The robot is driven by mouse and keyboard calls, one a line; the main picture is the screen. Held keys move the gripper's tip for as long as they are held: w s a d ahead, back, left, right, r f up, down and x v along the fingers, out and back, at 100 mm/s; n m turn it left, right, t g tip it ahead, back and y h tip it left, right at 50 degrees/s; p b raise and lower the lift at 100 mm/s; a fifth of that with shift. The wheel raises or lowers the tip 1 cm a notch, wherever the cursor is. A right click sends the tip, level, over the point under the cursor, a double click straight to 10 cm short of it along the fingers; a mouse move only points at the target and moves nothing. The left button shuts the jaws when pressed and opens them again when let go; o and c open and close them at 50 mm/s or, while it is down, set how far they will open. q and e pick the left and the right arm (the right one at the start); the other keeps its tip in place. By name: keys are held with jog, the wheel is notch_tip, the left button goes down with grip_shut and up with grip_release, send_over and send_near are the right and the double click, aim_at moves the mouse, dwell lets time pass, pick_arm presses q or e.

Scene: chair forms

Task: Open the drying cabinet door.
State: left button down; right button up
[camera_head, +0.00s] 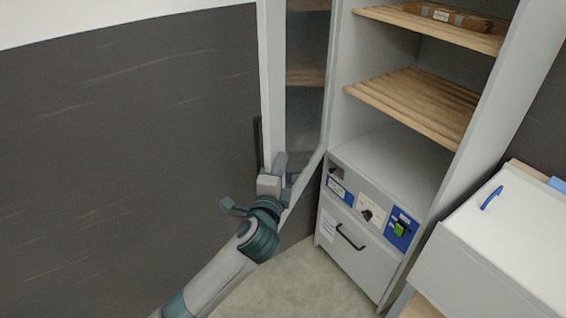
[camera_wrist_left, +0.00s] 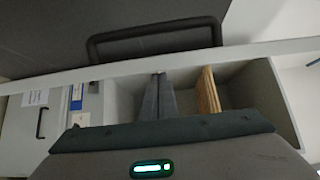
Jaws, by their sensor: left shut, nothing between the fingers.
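The drying cabinet (camera_head: 400,140) is a pale tall unit with wooden slatted shelves, and its interior is exposed. Its door (camera_head: 271,60), a pale frame with a glazed panel, stands swung out to the left of the opening. A dark bar handle (camera_head: 257,140) is on the door's outer side; it also shows in the left wrist view (camera_wrist_left: 150,38). My left gripper (camera_head: 281,163) is shut and empty at the lower part of the door. In the left wrist view, its fingertips (camera_wrist_left: 160,78) are close to the pale door edge (camera_wrist_left: 170,61); I cannot tell whether they touch it.
Below the shelves are a control panel (camera_head: 372,212) and a drawer with a dark handle (camera_head: 350,238). A bundle (camera_head: 448,16) lies on the upper shelf. A white unit with a blue handle (camera_head: 491,198) stands at right. A dark wall panel (camera_head: 120,130) fills the left.

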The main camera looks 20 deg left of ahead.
jog(key=shift+a, duration=0.1)
